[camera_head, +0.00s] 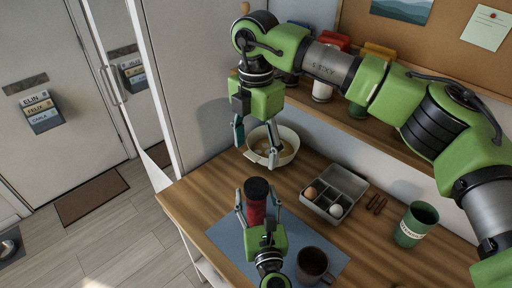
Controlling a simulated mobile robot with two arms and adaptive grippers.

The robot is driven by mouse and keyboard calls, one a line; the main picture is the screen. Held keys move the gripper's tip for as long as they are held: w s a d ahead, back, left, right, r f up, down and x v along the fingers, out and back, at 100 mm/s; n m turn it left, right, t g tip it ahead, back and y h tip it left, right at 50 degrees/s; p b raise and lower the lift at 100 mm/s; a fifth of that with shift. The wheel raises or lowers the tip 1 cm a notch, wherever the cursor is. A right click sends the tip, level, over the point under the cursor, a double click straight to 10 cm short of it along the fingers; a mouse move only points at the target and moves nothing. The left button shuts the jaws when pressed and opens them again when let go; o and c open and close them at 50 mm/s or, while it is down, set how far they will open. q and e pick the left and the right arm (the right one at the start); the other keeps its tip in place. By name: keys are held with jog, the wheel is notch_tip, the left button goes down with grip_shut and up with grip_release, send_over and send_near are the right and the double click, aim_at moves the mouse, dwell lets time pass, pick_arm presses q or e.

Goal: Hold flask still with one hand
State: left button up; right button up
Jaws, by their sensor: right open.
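The flask (256,209) is red with a black lid and stands upright on a blue-grey mat (226,236) on the wooden counter. My right gripper (255,146) is open and empty, pointing down above and behind the flask, in front of a pale bowl (290,143).
A dark mug (312,265) stands on the mat right of my left gripper. A grey divided tray (352,184) holds eggs. A shelf (350,122) with canisters runs along the wall behind my right arm.

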pick_arm(q)
jog(key=shift+s, duration=0.15)
jog(key=s+d, duration=0.2)
jog(key=s, duration=0.9)
jog(key=shift+s, duration=0.3)
